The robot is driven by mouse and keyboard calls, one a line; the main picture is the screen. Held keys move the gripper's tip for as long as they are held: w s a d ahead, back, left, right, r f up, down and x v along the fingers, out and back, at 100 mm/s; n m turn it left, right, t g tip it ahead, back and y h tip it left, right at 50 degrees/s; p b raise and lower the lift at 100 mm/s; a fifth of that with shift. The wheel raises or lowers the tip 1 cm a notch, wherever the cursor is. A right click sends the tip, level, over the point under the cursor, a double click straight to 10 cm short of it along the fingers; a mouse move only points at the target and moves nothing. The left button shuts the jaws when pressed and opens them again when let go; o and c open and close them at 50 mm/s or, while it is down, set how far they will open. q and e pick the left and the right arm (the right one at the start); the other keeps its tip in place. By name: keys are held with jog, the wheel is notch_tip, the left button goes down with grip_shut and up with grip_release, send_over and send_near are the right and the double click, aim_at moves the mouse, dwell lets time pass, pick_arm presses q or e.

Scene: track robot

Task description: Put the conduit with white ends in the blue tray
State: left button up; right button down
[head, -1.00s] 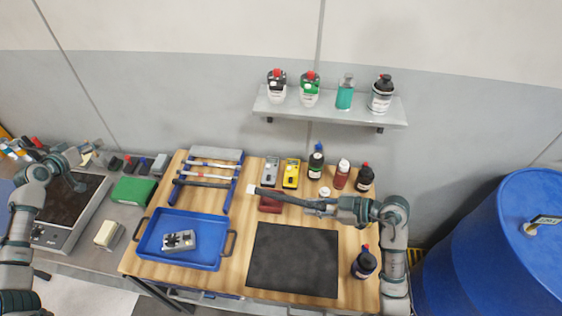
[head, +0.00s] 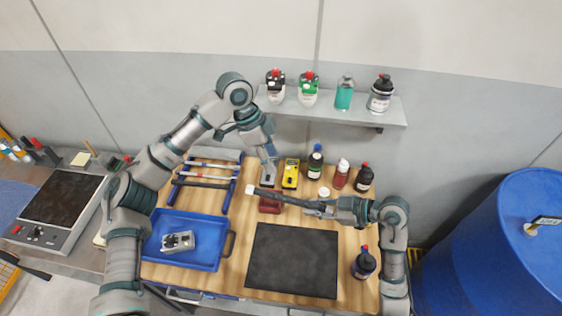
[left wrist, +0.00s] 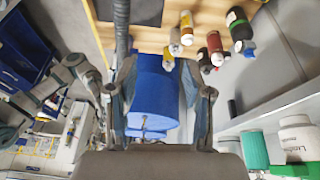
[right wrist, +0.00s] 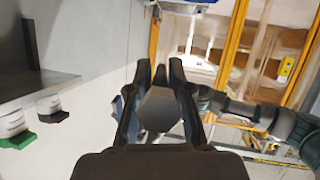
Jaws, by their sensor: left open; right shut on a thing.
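The dark conduit (head: 283,199) lies roughly level above the table, with a white end (head: 250,189) at its left. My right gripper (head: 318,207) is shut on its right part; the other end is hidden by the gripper. In the right wrist view a dark shape (right wrist: 160,110) sits between the fingers. My left gripper (head: 269,174) is open and empty, just above the conduit's white end in the picture, over a grey device. The left wrist view shows its spread fingers (left wrist: 158,105). The blue tray (head: 207,261) is at the table's left front, partly hidden by my left arm.
A grey device (head: 178,242) lies in the tray. A blue rack (head: 229,195) with several bars stands behind it. A black mat (head: 292,262) is clear. A shelf (head: 395,112) overhangs.

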aim_at(289, 200)
pick_arm(q)
jog(key=s+d+r+m+y, duration=0.3)
jog(key=s+d+y, duration=0.1)
jog(key=s, duration=0.1)
pick_arm(e)
jog(key=shift+s+d, duration=0.15)
jog(key=shift+d, duration=0.1)
pick_arm(q)
jog(key=f, duration=0.7)
jog(key=a+f, duration=0.1)
jog(key=f, duration=0.3)
jog(key=shift+f, duration=0.1)
pick_arm(e)
jog(key=shift+a, duration=0.35)
jog(key=shift+d, duration=0.25)
pick_arm(q)
jog(key=shift+d+f, duration=0.25)
jog(key=shift+f, duration=0.1)
jog(key=shift+c, duration=0.3)
jog(key=shift+a, duration=0.25)
grip_shut()
pick_arm(e)
jog(key=shift+a, duration=0.25)
jog(key=c, duration=1)
grip_release()
pick_arm(q)
jog(key=shift+d, duration=0.1)
pick_arm(e)
jog(key=shift+o, duration=0.2)
jog(key=shift+d, duration=0.1)
